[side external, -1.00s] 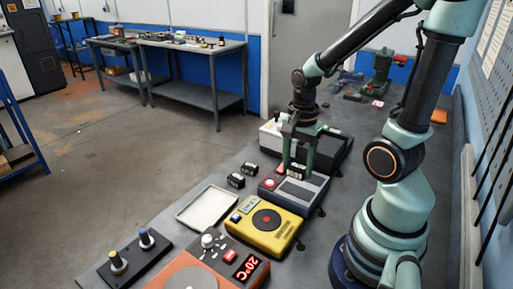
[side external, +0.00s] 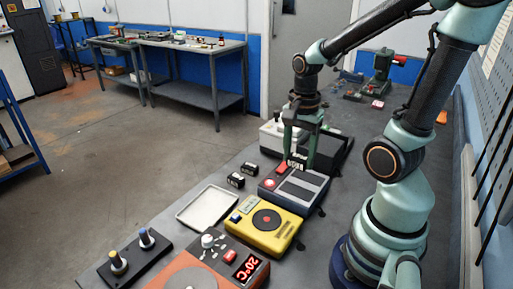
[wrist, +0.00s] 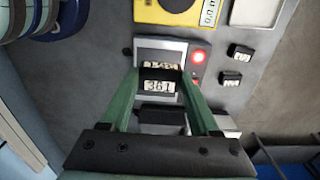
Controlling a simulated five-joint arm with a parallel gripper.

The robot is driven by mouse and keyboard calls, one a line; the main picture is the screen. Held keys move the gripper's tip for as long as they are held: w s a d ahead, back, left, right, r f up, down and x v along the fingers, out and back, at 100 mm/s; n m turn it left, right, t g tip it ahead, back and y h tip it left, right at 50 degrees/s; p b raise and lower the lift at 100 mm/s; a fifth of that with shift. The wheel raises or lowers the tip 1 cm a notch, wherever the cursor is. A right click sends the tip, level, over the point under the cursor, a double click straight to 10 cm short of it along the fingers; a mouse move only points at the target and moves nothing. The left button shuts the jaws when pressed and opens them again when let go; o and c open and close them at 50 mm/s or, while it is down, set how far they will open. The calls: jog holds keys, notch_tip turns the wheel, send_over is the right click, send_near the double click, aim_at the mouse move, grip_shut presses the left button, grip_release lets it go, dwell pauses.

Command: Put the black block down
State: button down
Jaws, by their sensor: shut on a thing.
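My gripper (side external: 298,158) is shut on a small black block with a white number label (side external: 296,163). The block (wrist: 158,87) also shows between the fingertips of my gripper (wrist: 160,80) in the wrist view. In the side view they are at the far edge of a dark blue-grey device (side external: 300,188) with red buttons; the device also lies below them in the wrist view (wrist: 190,83). I cannot tell whether the block touches anything beneath it.
Two other labelled black blocks, one nearer (side external: 236,180) and one farther (side external: 250,168), stand left of the device. A yellow device (side external: 265,235), a white tray (side external: 207,207) and an orange unit with a red display (side external: 245,266) are nearby. A pale box (side external: 270,133) stands behind.

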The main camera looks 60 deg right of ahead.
jog(key=shift+w+a+r, duration=0.2)
jog(key=shift+a+r, duration=0.1)
jog(key=w+a+r+n, duration=0.2)
jog(key=a+r, duration=0.3)
notch_tip(320, 180, up, 4)
jog(key=f+n, duration=0.1)
jog(key=n, duration=0.2)
send_over(267, 219)
jog(key=shift+m, duration=0.3)
notch_tip(267, 219, down, 19)
jog(key=shift+r, duration=0.15)
jog(key=shift+c, duration=0.6)
grip_release()
